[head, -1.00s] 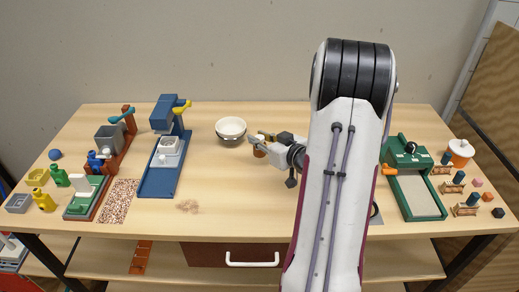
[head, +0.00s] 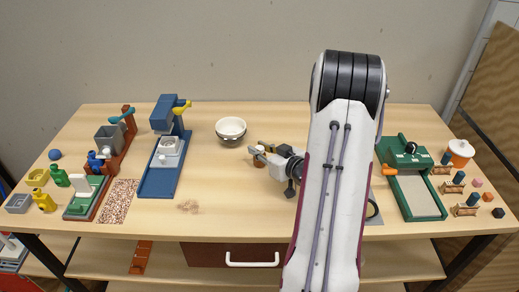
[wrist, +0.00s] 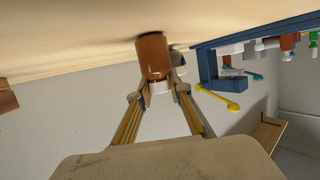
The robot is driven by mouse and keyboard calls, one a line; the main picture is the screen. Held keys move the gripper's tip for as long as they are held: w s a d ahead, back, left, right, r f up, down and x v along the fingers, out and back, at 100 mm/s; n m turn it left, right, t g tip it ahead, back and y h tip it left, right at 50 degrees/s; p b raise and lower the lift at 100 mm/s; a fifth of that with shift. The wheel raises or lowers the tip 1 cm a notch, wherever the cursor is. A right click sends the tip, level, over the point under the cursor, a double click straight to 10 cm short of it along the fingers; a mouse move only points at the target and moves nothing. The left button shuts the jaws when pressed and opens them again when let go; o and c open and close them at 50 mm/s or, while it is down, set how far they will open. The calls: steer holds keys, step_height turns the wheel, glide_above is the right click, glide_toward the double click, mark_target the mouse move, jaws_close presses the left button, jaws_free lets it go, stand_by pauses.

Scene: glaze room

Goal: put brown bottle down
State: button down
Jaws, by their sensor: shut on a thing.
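The brown bottle (wrist: 154,57) with a white cap is between the fingers of my gripper (wrist: 159,90), which is shut on it. The wrist view is turned over, with the tabletop along its top. The bottle's base is at or very near the wood, with a dark shadow there; I cannot tell if it touches. In the head view the bottle (head: 259,161) shows small and upright, partly hidden by my gripper (head: 261,150), near the middle of the table (head: 235,215).
A white bowl (head: 230,129) stands just behind and left of the bottle. A blue press-like stand (head: 158,181) is further left, and a green framed tray (head: 418,195) is to the right.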

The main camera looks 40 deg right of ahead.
steer(key=shift+f, duration=0.1)
stand_by(0.3)
steer(key=c, duration=1.8)
jaws_free()
steer(key=shift+c, duration=0.2)
steer(key=shift+s+r, duration=0.25)
steer(key=shift+s, duration=0.2)
steer(key=v, duration=1.1)
steer(key=shift+a, duration=0.1)
